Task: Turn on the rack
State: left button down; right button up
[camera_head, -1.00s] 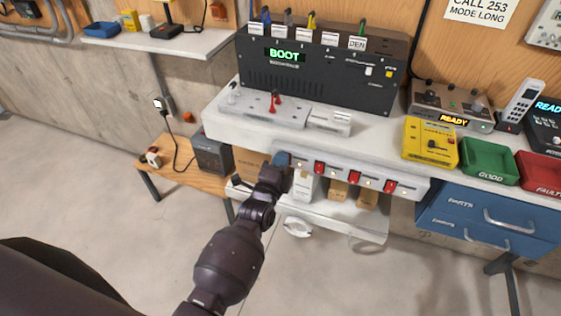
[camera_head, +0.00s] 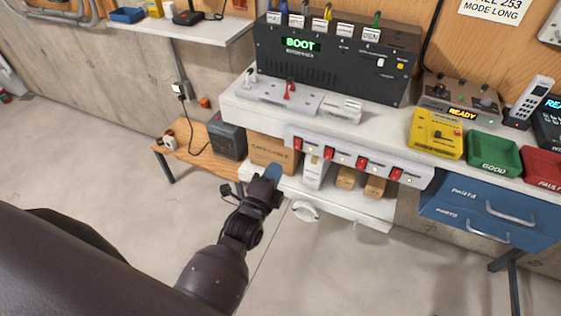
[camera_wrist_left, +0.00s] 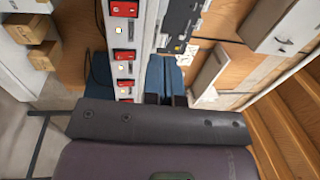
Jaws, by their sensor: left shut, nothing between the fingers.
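The rack (camera_head: 335,62) is a black unit on the white bench, with a green display reading BOOT (camera_head: 300,44). Below the bench edge is a white power strip (camera_head: 350,161) with several red switches, the leftmost (camera_head: 298,144) in plain view, and small lit lamps beside them. My left gripper (camera_head: 272,173), with blue fingertips, is shut and empty, just below and left of the strip's left end. In the left wrist view, the blue fingers (camera_wrist_left: 165,80) are beside the strip (camera_wrist_left: 124,52) with its red switches. My right gripper is not in view.
A shelf (camera_head: 345,208) under the strip holds cardboard boxes (camera_head: 272,152). A yellow device (camera_head: 437,133), a green tray (camera_head: 493,153) and a red tray (camera_head: 540,168) stand at the right. A blue drawer unit (camera_head: 480,222) is below them. The floor in front is open.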

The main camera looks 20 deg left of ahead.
pick_arm(q)
jog(key=shift+s+r, duration=0.1)
jog(key=shift+s, duration=0.6)
jog(key=s+a+f+n+g, duration=0.4)
jog(key=s+f+n, duration=0.1)
jog(key=s+n, duration=0.3)
jog(key=s+a+f+n+g, duration=0.4)
jog(key=s+f+n, duration=0.2)
jog(key=s+n, duration=0.3)
jog(key=shift+y, duration=0.4)
jog(key=shift+w, duration=0.1)
